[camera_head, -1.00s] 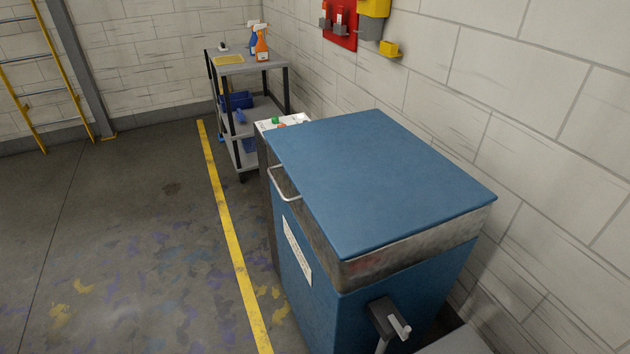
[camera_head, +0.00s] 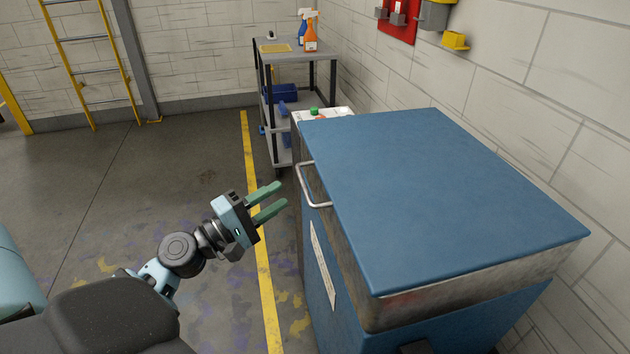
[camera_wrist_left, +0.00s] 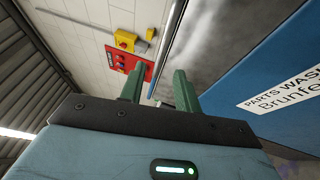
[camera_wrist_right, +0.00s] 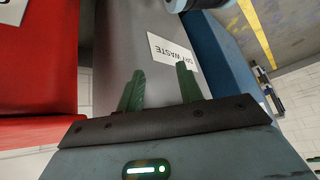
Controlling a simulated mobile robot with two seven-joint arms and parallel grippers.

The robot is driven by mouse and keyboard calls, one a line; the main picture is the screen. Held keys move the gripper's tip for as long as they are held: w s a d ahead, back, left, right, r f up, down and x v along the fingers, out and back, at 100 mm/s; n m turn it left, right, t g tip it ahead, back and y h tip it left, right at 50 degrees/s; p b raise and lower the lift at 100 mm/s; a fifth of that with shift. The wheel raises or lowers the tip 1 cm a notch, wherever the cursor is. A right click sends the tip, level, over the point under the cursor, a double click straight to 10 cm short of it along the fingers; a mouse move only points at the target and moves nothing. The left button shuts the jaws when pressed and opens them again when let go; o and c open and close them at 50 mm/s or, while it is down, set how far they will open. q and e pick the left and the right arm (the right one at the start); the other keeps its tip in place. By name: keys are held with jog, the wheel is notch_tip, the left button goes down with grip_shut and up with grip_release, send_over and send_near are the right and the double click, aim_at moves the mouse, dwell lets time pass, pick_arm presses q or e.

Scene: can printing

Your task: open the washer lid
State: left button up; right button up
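The washer (camera_head: 355,290) is a blue cabinet with a flat blue lid (camera_head: 430,185), which lies closed on a grey metal band. A pale bar handle (camera_head: 304,187) sticks out from the lid's left edge. My left gripper (camera_head: 281,197) is open and empty, just left of the handle and apart from it in the head view. In the left wrist view its fingers (camera_wrist_left: 157,88) are spread, with the handle bar (camera_wrist_left: 170,40) beyond them and the washer's label (camera_wrist_left: 290,90) at right. My right gripper (camera_wrist_right: 160,82) is open and empty; it shows only in the right wrist view.
A grey cart (camera_head: 295,57) with spray bottles (camera_head: 311,38) stands behind the washer. A white wall runs along the right. The floor left of the yellow line (camera_head: 262,255) is clear. In the right wrist view a grey dry-waste bin (camera_wrist_right: 125,45) stands beside a red surface (camera_wrist_right: 38,60).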

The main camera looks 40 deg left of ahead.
aim_at(303, 179)
pick_arm(q)
jog(key=shift+p+x, duration=1.15)
jog(key=shift+x, duration=2.7)
grip_shut()
